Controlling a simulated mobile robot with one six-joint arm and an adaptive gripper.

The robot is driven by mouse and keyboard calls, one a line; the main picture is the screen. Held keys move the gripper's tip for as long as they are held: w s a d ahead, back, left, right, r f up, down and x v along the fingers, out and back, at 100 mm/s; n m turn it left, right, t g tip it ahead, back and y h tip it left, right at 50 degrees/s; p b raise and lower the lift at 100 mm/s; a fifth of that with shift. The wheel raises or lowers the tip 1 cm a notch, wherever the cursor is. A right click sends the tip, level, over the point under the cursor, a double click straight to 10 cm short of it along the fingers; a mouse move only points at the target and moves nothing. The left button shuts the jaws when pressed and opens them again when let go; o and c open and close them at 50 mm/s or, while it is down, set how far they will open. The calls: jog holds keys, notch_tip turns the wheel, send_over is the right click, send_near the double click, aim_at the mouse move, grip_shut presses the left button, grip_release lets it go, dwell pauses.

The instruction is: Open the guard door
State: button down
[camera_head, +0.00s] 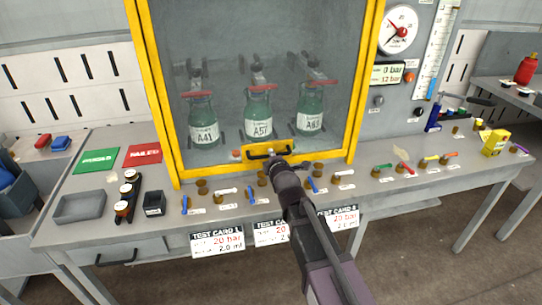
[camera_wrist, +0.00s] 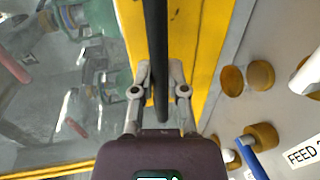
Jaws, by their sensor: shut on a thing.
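The guard door (camera_head: 151,90) is a clear panel in a yellow frame, standing down in front of three green bottles labelled A41, A57 and A63. Its black handle (camera_head: 256,155) is on the bottom bar of the frame. My gripper (camera_head: 274,155) reaches up from the front and is at the right part of the handle. In the wrist view my gripper (camera_wrist: 160,70) has a finger on each side of the dark handle bar (camera_wrist: 155,30) and is shut on it. The yellow frame (camera_wrist: 205,40) lies right behind the bar.
Small valves with coloured levers (camera_head: 251,194) line the bench front under the door. Green (camera_head: 97,160) and red (camera_head: 142,156) cards and a grey tray (camera_head: 80,207) lie at left. A pressure gauge (camera_head: 399,30) is at upper right.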

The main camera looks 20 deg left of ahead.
jog(key=shift+w, duration=0.1)
jog(key=shift+r+p, duration=0.6)
jog(key=shift+p, duration=0.1)
notch_tip(320, 180, up, 52)
jog(key=p, duration=5.2)
jog(key=shift+f, duration=0.1)
jog(key=c, duration=0.6)
grip_release()
jog(key=shift+d, duration=0.25)
jog(key=shift+c, duration=0.2)
jog(key=shift+a, duration=0.1)
jog(key=shift+a, duration=0.1)
